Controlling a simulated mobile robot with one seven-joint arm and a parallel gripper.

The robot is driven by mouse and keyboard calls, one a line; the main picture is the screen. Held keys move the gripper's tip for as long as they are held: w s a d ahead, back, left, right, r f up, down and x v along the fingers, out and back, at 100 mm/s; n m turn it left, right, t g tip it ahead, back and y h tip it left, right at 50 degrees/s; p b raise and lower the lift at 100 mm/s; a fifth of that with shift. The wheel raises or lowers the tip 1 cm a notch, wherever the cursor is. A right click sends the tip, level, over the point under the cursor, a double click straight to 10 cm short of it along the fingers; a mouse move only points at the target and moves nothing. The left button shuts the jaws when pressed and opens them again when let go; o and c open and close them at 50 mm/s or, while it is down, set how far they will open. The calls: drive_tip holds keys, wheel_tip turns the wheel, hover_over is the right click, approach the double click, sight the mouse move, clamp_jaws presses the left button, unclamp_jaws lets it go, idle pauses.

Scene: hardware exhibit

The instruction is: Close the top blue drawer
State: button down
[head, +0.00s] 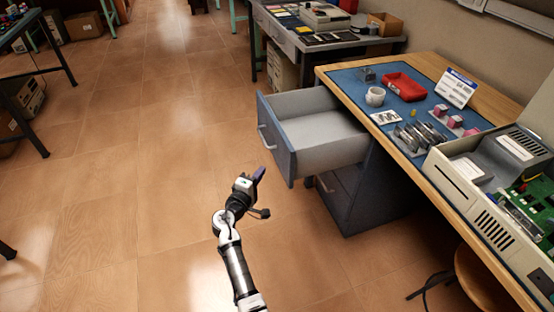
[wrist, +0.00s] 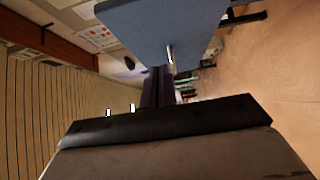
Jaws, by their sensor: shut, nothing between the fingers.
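The top blue drawer (head: 318,135) is pulled far out of the blue-grey cabinet (head: 358,190) under the wooden desk. It is empty, with a light grey inside and a pale handle (head: 268,139) on its front. My gripper (head: 260,174) is shut and empty, just in front of and below the drawer front, on its left side. In the wrist view the drawer front (wrist: 160,30) fills the upper middle, with its handle (wrist: 170,54) close past my shut fingers (wrist: 157,88). I cannot tell whether the fingertips touch the drawer.
A second desk (head: 290,40) stands behind. A stool (head: 482,285) is at lower right.

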sight(355, 146)
drive_tip(key=w+d+p, duration=0.1)
drive_tip(key=w+d, duration=0.4)
drive_tip(key=shift+w+r+p, duration=0.1)
drive_tip(key=shift+p, duration=0.3)
drive_tip(key=shift+w+d, duration=0.2)
drive_tip(key=shift+d, duration=0.25)
drive_tip(key=shift+d, duration=0.1)
drive_tip(key=w+d+b, duration=0.3)
drive_tip(key=d, duration=0.6)
drive_tip(key=w+d+b, duration=0.3)
drive_tip(key=d, duration=0.7)
drive_tip(key=w+d+b, duration=0.3)
drive_tip(key=d, duration=0.6)
drive_tip(key=shift+w+d, duration=0.15)
drive_tip(key=shift+d, duration=0.3)
